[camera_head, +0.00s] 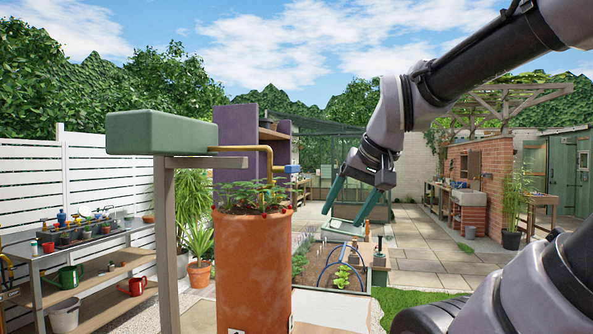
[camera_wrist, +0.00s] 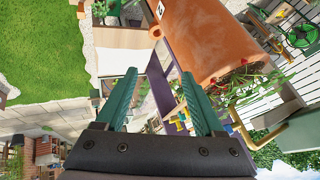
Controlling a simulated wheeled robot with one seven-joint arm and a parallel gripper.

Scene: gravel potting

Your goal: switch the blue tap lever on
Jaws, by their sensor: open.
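The blue tap lever (camera_head: 291,168) is small and sits on the end of a brass pipe (camera_head: 268,153), above the right side of a tall terracotta planter (camera_head: 252,270). The pipe comes out of a green tank (camera_head: 160,132) on a post. My gripper (camera_head: 344,218) is open and empty, its two green fingers pointing down, to the right of the lever and apart from it. In the wrist view my gripper (camera_wrist: 160,74) shows both fingers spread.
Strawberry plants (camera_head: 250,196) fill the planter's top below the pipe. A purple shelf unit (camera_head: 236,133) stands behind the tap. A potting bench (camera_head: 85,245) with cans and pots is at the left. A raised bed (camera_head: 340,268) lies low behind my gripper. The air right of the lever is open.

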